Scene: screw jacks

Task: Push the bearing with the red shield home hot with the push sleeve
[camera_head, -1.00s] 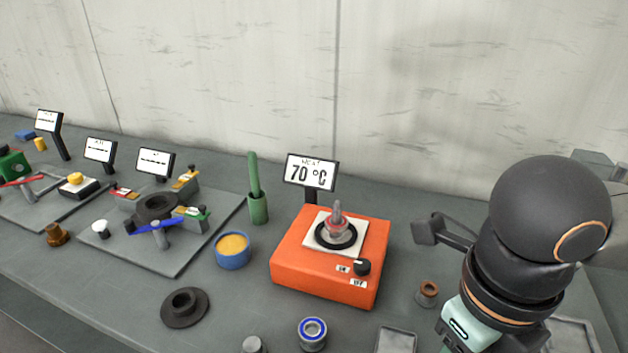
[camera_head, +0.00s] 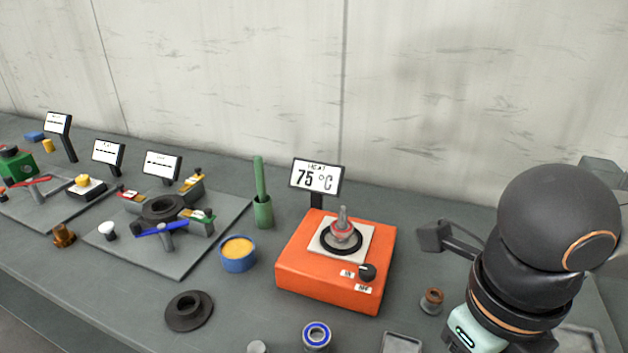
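The bearing with the red shield (camera_head: 342,234) sits around a grey cone on the white plate of the orange heater (camera_head: 325,289). The heater's display (camera_head: 316,178) reads HEAT, 75 °C. Another bearing with a blue shield (camera_head: 316,335) stands at the front edge of the view. I cannot tell for sure which object is the push sleeve; a small brown ringed cylinder (camera_head: 432,301) stands right of the heater. My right arm comes in at the right, but its gripper fingers are not visible. My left gripper is not in view.
A dark flanged ring (camera_head: 189,312), a blue tub of yellow stuff (camera_head: 238,253) and a green holder (camera_head: 263,212) stand left of the heater. Fixture plates with clamps (camera_head: 190,253) lie further left. A shallow grey tray (camera_head: 401,342) lies at the front.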

